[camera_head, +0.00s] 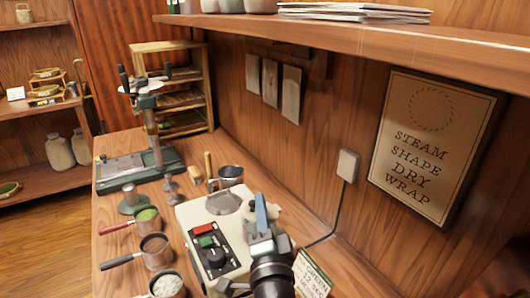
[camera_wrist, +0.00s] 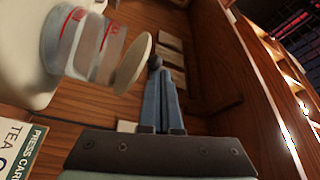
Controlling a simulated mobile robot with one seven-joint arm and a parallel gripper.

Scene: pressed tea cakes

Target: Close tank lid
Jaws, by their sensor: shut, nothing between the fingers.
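The clear tank (camera_wrist: 88,45) with red markings shows at the upper left of the wrist view, joined to the cream machine body. Its pale round lid (camera_wrist: 133,63) is seen nearly edge-on at the tank's end. I cannot tell if it touches the rim all round. My gripper (camera_wrist: 156,74) has its blue fingers together and empty, just right of the lid in the wrist view and apart from it. In the head view, my gripper (camera_head: 260,198) is above the right side of the cream machine (camera_head: 190,222). I cannot make out the tank and lid there.
A metal cup (camera_head: 231,174) stands at the machine's back. Handled cups, including a green-filled one (camera_head: 147,215), line its left side. A press (camera_head: 150,130) stands farther back. A card (camera_head: 312,275) is at the front right. The wooden shelf (camera_head: 350,32) overhangs the counter.

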